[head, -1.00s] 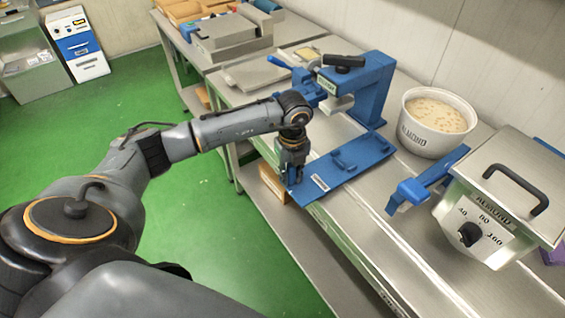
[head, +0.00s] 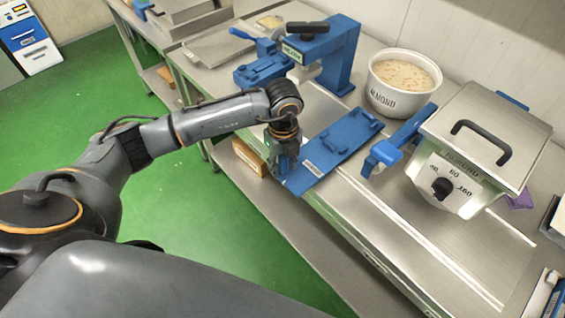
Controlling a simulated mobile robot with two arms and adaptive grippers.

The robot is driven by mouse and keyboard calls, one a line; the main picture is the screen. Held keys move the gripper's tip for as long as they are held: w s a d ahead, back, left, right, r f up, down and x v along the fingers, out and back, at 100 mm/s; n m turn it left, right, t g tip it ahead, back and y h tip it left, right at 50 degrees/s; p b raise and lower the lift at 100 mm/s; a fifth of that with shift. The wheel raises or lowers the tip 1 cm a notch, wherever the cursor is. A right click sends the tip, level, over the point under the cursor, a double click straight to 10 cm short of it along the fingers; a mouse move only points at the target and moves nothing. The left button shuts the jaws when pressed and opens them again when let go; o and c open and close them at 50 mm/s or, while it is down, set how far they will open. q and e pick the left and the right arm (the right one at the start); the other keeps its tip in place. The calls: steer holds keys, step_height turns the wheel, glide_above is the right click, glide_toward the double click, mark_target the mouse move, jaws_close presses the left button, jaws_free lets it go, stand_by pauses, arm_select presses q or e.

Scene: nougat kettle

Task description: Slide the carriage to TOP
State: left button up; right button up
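My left gripper (head: 284,162) points down at the near-left end of a blue plate (head: 318,158) that lies at the bench's front edge. The gripper's fingers are small and partly hidden by its own body, so I cannot tell whether they hold the plate's end or only stand beside it. The plate has a white label at its near end and raised blue parts (head: 352,133) along it. I cannot tell which part is the carriage, and no TOP mark is readable. My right gripper is not in view.
A blue stand with a black knob (head: 308,27) rises behind the plate. A white almond tub (head: 402,83) and a lidded metal kettle (head: 489,140) with a dial stand right of it. A blue bracket (head: 384,153) juts out between plate and kettle. Bare bench (head: 420,235) lies in front.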

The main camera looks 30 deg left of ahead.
arm_select(q)
step_height(320, 180, up, 12)
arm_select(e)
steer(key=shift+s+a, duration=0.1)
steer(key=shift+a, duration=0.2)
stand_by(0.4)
arm_select(q)
steer(key=shift+f, duration=0.1)
stand_by(0.4)
